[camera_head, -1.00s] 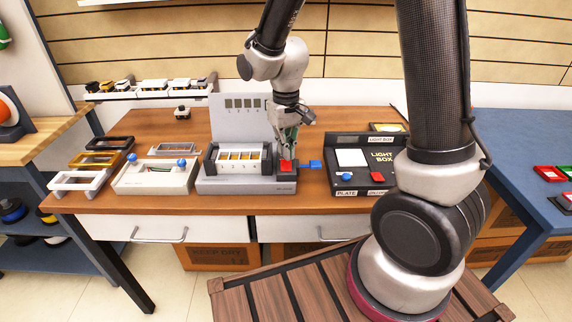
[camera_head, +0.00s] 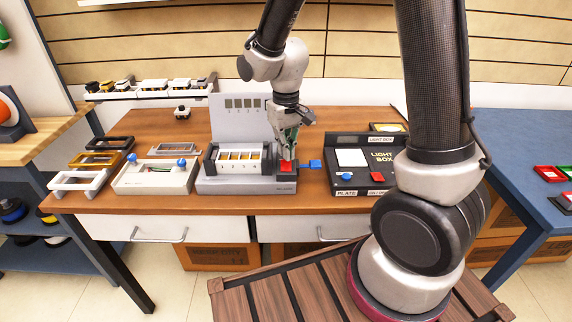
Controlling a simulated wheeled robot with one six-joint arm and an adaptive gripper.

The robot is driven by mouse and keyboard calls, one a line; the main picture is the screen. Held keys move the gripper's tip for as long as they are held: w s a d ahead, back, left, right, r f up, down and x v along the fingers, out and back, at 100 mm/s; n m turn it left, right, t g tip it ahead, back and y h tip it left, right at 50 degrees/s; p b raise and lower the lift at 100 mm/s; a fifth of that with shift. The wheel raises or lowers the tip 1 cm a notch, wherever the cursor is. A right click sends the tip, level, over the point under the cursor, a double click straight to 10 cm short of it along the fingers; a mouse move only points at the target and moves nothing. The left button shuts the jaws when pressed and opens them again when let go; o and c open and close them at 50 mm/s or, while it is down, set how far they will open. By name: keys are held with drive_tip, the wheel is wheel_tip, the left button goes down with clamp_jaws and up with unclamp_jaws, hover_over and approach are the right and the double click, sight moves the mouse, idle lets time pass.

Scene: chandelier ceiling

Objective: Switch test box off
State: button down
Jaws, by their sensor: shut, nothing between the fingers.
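The test box (camera_head: 247,186) is a grey unit on the wooden table, with a raised back panel (camera_head: 233,113) and a row of several numbered yellow-and-white cells (camera_head: 239,158). A red button or switch (camera_head: 287,167) sits at its right end, and a blue lever (camera_head: 314,164) sticks out beside it on the right. My gripper (camera_head: 288,155) points down, shut and empty, directly over the red switch. Its tips look at or just above the red top; I cannot tell whether they touch. The fingers partly cover the back of the switch.
A black light box (camera_head: 378,185) with a blue knob and red button stands to the right, partly behind my arm. A white tray with blue knobs (camera_head: 150,178) and several frames (camera_head: 78,182) are to the left. Bare tabletop (camera_head: 200,125) shows behind.

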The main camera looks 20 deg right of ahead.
drive_tip(key=shift+f, duration=1.1)
idle(0.3)
drive_tip(key=shift+r, duration=3.5)
